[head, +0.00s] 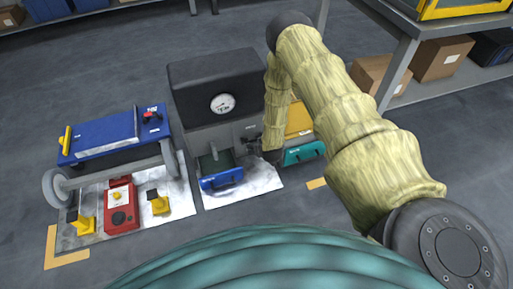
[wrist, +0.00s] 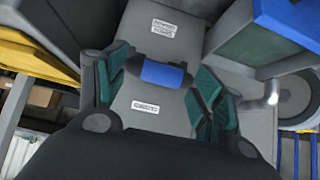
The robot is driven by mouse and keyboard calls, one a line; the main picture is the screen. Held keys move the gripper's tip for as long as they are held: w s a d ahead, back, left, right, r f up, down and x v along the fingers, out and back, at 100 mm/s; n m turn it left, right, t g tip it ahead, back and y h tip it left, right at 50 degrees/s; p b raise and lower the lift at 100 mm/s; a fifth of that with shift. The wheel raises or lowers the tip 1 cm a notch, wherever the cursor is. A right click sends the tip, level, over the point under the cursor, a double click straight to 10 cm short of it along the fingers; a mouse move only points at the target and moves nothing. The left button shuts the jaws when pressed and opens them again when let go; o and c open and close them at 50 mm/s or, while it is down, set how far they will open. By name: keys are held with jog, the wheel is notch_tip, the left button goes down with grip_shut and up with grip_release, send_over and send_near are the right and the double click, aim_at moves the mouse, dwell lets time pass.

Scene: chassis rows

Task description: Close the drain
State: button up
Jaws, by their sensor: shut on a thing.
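The grey machine (head: 215,95) with a round dial (head: 222,103) stands in the middle of the head view. In the wrist view, a short blue handle (wrist: 162,74) lies crosswise on a grey panel (wrist: 150,60). My gripper (wrist: 160,88) is shut on this handle, with a teal-padded finger at each end of it. One small white label (wrist: 164,28) sits above the handle and another (wrist: 146,107) below it; their print is too small to read surely. In the head view my gripper (head: 268,150) is at the machine's right side, and the handle is hidden there.
A blue open bin (head: 221,178) stands at the machine's front, close left of my gripper. A yellow box (head: 298,120) and a teal bin (head: 303,154) are close on the right. A blue cart (head: 115,132) stands at left.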

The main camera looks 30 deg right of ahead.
jog(key=shift+w+r, duration=0.4)
jog(key=shift+w, duration=0.25)
jog(key=o, duration=1.2)
jog(key=shift+a+f, duration=0.1)
jog(key=shift+c, duration=0.2)
jog(key=shift+s+f, duration=0.2)
jog(key=shift+s, duration=0.1)
jog(key=v, duration=1.2)
jog(key=s+a+r+g, duration=0.1)
jog(key=s+a+g, duration=0.3)
jog(key=s, duration=0.8)
jog(key=s+a+n+g+y, duration=0.15)
jog(key=s+a, duration=0.35)
jog(key=s, duration=0.6)
jog(key=s+a+r+g, duration=0.1)
jog(key=s+a+g, duration=0.3)
jog(key=s, duration=0.8)
notch_tip(320, 180, up, 24)
jog(key=p, duration=2.4)
jog(key=shift+a+t, duration=0.35)
jog(key=shift+t, duration=0.1)
